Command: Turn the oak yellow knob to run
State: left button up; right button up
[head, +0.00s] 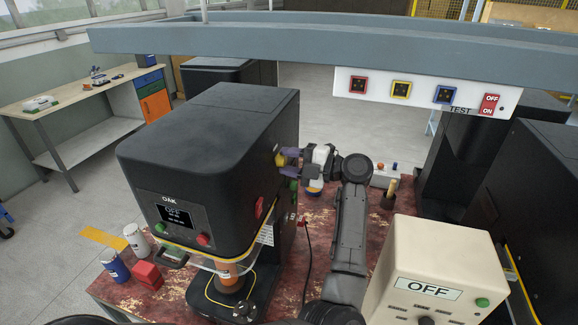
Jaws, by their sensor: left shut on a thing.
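The black OAK machine (205,150) stands on the worn red table, and its small front screen (173,215) reads OFF. The yellow knob (280,160) sits on the machine's right side, near the rear edge. My left gripper (285,157) reaches it from the right, with its purple fingertips shut on the knob. The fingers partly hide the knob, so its pointer cannot be read. My right gripper is not in view.
A red part (259,208) is on the machine's side below the knob. A cream box (435,270) marked OFF stands at lower right. A grey overhead beam (330,42) carries a white socket panel (425,91). Cans and a red block (147,275) stand at front left.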

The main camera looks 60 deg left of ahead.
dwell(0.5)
pick_arm(q)
jog(key=o, duration=0.9)
jog(key=shift+o, duration=0.2)
jog(key=shift+w+d, duration=0.1)
jog(key=v, duration=0.7)
jog(key=shift+b, duration=0.45)
jog(key=shift+w+d, duration=0.1)
